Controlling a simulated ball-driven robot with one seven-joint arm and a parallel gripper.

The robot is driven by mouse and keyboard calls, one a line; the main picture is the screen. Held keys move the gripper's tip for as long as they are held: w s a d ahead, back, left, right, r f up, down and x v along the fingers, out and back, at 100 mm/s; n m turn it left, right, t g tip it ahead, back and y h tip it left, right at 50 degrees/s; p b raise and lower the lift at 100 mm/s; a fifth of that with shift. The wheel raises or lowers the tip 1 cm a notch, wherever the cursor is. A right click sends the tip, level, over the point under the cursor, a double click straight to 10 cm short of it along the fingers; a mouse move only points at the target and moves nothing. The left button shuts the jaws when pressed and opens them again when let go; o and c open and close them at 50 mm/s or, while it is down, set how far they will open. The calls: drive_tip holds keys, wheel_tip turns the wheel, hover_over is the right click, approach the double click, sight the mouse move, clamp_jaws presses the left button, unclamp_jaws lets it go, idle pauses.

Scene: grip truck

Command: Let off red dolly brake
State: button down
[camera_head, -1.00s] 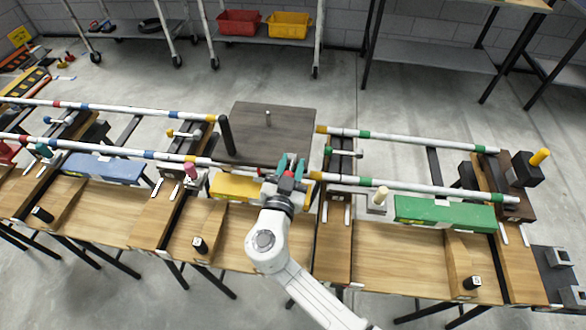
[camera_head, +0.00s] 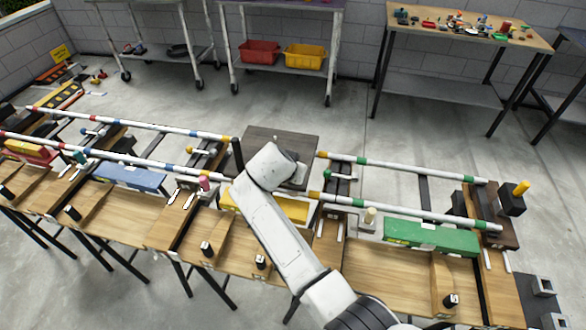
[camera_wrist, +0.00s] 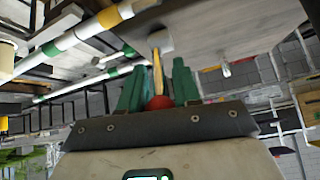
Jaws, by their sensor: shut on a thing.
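In the wrist view my gripper (camera_wrist: 158,90) has two teal fingers closed around a red ball knob (camera_wrist: 160,102). A thin yellow rod (camera_wrist: 157,72) runs from the knob toward a pale round boss (camera_wrist: 160,40) by the dark board. In the head view my own arm hides the gripper and the knob. A red block (camera_head: 42,157) with a yellow piece lies at the far left of the bench. I cannot tell whether the knob belongs to a red dolly's brake.
The dark board (camera_head: 262,138) lies behind my arm, between white rails with coloured bands (camera_head: 410,208). A green block (camera_head: 432,237), a yellow block (camera_head: 295,210) and a blue block (camera_head: 130,177) sit along the bench. Open concrete floor lies behind.

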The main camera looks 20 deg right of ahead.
drive_tip(key=shift+w+d+g+y+p, duration=0.15)
drive_tip(key=shift+w+d+g+y, duration=0.2)
drive_tip(key=shift+g+y, duration=0.35)
drive_tip(key=shift+w+d+g+y+p, duration=0.15)
drive_tip(key=shift+w+g+y, duration=0.3)
drive_tip(key=shift+g, duration=0.45)
drive_tip(key=shift+s, duration=0.1)
drive_tip(key=c, duration=1)
unclamp_jaws()
drive_tip(key=shift+d+f, duration=0.1)
drive_tip(key=shift+o, duration=0.2)
drive_tip(key=v, duration=1.1)
drive_tip(key=shift+d, duration=0.1)
